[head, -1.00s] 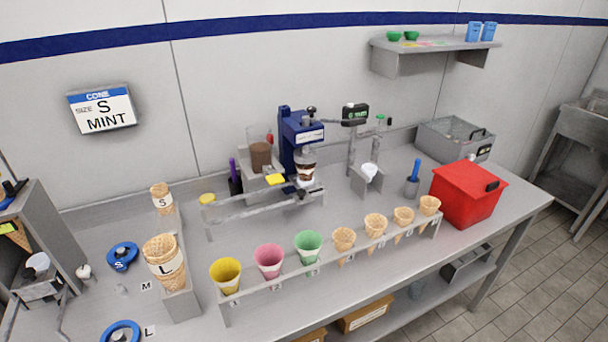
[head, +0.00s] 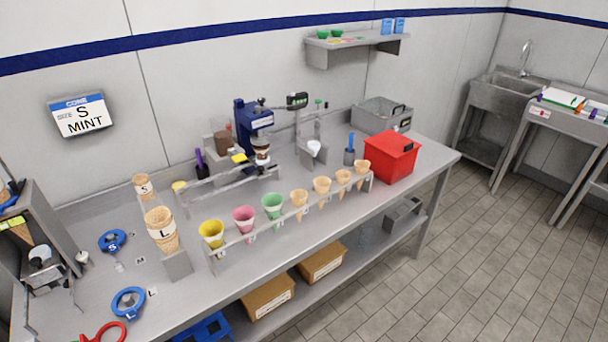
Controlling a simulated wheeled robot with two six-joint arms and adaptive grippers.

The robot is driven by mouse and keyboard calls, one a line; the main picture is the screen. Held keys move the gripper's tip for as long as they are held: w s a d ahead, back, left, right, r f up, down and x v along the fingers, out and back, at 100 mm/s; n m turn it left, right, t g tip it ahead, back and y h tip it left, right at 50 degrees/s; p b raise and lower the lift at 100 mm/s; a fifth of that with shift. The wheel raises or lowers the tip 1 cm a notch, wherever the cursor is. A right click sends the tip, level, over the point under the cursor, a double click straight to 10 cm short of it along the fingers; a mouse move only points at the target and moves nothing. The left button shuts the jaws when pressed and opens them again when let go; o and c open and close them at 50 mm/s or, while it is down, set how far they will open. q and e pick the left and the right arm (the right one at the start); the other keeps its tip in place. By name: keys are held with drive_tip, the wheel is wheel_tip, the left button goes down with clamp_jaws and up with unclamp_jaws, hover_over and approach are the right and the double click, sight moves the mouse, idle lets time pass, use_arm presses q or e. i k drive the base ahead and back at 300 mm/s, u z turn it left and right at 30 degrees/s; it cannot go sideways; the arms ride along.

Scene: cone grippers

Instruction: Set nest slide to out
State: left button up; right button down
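A blue press (head: 250,130) stands at the back middle of the steel bench. A clear cup with dark contents (head: 261,152) sits under its head. A yellow tab (head: 239,158) shows at the press's lower left, in front of a grey block. I cannot tell which part is the nest slide, or whether it is in or out. A grey rail (head: 215,190) runs in front of the press and partly hides its base. Neither of my grippers is in view.
A front rack (head: 290,229) holds several coloured and wafer cones. A tall cone marked L (head: 161,230) stands left of it. A red box (head: 391,156) and a grey bin (head: 381,116) stand at the right. Tiled floor (head: 470,250) is clear right of the bench.

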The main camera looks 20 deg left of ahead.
sight(262, 162)
drive_tip(key=z, duration=0.55)
drive_tip(key=i, duration=1.3)
drive_tip(key=u, duration=0.55)
